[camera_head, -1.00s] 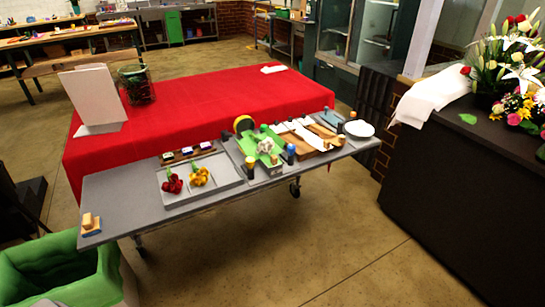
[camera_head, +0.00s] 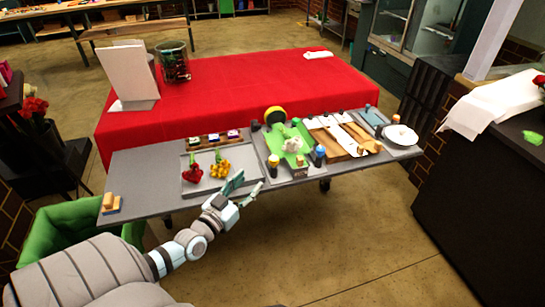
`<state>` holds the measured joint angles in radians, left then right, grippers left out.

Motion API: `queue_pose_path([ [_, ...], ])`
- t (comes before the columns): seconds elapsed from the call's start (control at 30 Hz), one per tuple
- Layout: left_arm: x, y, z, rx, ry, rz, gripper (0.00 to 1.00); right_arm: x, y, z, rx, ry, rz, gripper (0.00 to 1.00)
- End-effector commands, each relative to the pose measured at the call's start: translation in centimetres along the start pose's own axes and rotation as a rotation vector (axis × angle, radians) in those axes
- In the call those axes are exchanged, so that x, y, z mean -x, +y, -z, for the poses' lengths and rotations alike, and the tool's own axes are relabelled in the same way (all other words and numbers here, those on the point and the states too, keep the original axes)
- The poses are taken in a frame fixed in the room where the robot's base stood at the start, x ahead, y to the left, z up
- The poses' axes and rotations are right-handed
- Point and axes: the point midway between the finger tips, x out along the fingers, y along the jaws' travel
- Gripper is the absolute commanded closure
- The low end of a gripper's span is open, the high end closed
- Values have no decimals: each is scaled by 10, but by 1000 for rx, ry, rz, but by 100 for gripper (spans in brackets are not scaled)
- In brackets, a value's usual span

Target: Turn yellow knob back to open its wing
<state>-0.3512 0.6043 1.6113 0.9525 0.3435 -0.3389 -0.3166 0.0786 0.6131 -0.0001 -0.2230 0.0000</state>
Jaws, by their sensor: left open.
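The yellow knob (camera_head: 273,164), a small dark post with a yellow top, stands upright at the front left of the green bouquet fixture (camera_head: 291,143). A similar dark knob with a blue top (camera_head: 319,155) stands to its right. White flowers (camera_head: 293,145) lie on the green part of the fixture. The wing's position is too small to tell. My left gripper (camera_head: 246,187) is open and empty, at the front edge of the grey table, to the left of the yellow knob and apart from it. My right gripper is out of view.
A grey tray (camera_head: 240,180) with red flowers (camera_head: 192,173) and yellow flowers (camera_head: 220,169) lies left of the fixture. Wooden boards (camera_head: 357,134) and a white plate (camera_head: 399,135) lie to the right. A red-covered table (camera_head: 260,84) stands behind. Floor in front is clear.

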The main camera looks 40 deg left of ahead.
Motion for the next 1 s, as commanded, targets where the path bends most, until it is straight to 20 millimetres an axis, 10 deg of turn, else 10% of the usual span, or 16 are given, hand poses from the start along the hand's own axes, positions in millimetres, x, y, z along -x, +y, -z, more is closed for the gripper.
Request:
queue_pose_path([
  [0.5,-124,0,-9,3,-2,3,55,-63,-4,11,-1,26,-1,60],
  [0.87,-135,0,-4,1,-5,1,55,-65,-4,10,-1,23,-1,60],
  [1.0,-135,0,-4,1,-5,1,74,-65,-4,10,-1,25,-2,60],
])
